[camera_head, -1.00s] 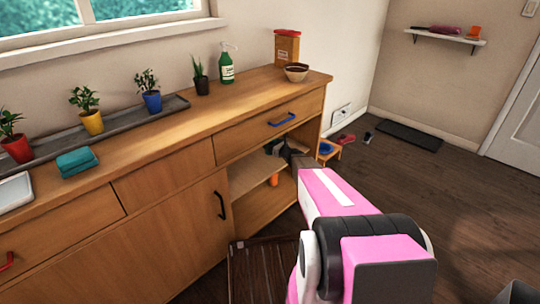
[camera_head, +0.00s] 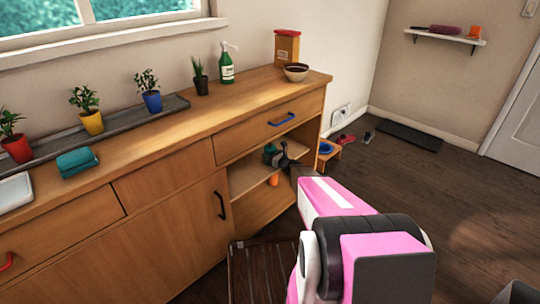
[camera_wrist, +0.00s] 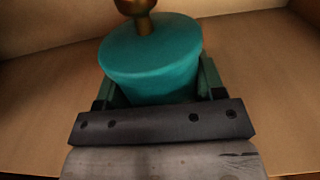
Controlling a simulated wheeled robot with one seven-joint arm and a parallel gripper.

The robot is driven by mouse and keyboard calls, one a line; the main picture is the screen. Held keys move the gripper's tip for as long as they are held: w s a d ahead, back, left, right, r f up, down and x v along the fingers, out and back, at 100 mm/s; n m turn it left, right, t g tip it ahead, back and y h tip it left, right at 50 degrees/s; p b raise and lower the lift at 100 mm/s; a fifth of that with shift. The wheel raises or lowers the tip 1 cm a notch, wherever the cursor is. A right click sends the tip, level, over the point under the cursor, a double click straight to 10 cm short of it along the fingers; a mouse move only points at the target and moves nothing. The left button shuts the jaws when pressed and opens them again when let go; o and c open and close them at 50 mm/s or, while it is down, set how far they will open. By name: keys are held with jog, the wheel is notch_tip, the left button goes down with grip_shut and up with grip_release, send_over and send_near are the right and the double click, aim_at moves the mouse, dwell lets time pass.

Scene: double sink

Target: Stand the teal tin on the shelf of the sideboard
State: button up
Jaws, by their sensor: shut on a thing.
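The teal tin (camera_wrist: 150,65) has a round lid with a brass knob, and it fills the middle of the wrist view. My gripper (camera_wrist: 158,88) is shut on it, with a finger at either side of its body. In the head view the tin (camera_head: 268,153) shows small and partly covered by my gripper (camera_head: 280,157), inside the open bay of the sideboard, at the shelf (camera_head: 245,179). The tin looks upright. Its base is hidden, so I cannot tell whether it touches the shelf.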

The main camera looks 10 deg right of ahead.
jog(key=o, duration=1)
jog(key=shift+c, duration=0.2)
